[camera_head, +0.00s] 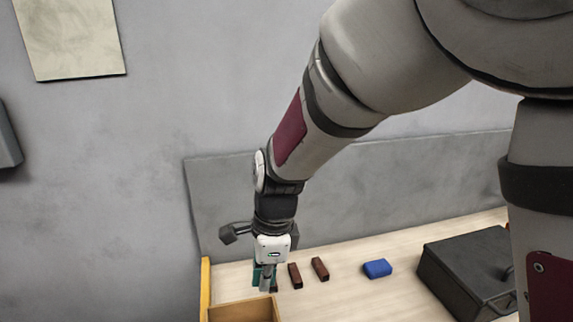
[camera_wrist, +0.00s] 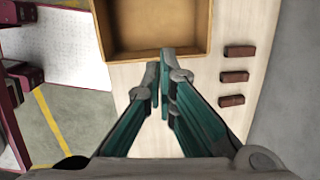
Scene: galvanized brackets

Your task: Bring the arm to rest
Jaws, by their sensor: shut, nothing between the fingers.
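My gripper (camera_head: 266,277) hangs from the outstretched arm, pointing down over the left end of the wooden table (camera_head: 345,298). In the wrist view its teal-sided fingers (camera_wrist: 164,62) are drawn together at the tips, with nothing between them. The tips show at the near edge of an open wooden box (camera_wrist: 190,50). The height of the gripper above the table is hard to tell.
Several dark red-brown blocks (camera_wrist: 238,51) lie beside the box; two show clearly in the head view (camera_head: 320,268). A blue block (camera_head: 377,268) and a dark grey case (camera_head: 468,272) with a handle stand farther right. A grey panel and wall rise behind the table.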

